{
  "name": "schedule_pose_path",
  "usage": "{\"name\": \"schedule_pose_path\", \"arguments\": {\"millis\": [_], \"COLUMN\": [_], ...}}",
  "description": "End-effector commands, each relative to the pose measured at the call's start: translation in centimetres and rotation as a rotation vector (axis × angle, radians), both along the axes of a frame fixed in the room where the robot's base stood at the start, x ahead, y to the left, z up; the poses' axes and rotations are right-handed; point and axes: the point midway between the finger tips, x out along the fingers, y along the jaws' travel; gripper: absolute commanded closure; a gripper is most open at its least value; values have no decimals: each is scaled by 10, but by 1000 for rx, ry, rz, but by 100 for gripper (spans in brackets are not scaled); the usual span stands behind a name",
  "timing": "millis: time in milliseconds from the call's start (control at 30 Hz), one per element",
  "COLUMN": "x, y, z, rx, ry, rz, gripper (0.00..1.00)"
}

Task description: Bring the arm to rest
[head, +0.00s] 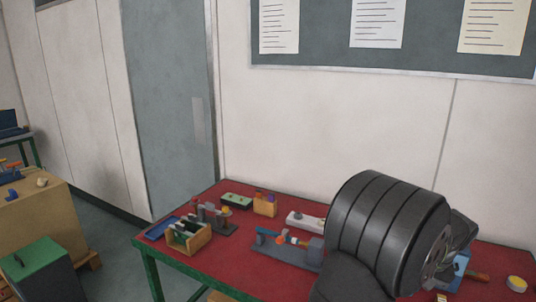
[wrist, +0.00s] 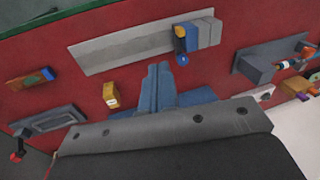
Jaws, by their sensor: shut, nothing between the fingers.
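My gripper (wrist: 159,70) shows in the wrist view as two blue fingers side by side, shut, with nothing held. It is over the red table (wrist: 215,75), and its height above the surface is hard to tell. In the head view, my dark arm link fills the right front of the red table (head: 200,275) and hides much of it. I cannot make out the gripper clearly there.
In the wrist view, a long grey plate (wrist: 125,50) carries blocks beyond the fingertips. A small yellow block (wrist: 111,96) and a grey tray (wrist: 47,122) lie to the left. In the head view, a wooden holder (head: 187,238) and a grey fixture (head: 285,252) stand left of my arm.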

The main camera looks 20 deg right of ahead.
Motion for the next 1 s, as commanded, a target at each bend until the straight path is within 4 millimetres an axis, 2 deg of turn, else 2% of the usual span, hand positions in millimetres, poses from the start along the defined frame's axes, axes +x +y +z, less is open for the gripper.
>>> {"name": "schedule_pose_path", "arguments": {"millis": [133,400,1000], "x": [17,33,37], "y": [6,12,14], "z": [15,36,41], "rx": [-35,-96,-114], "ry": [84,188,214], "rz": [-17,-61,-76], "gripper": [100,100,100]}}
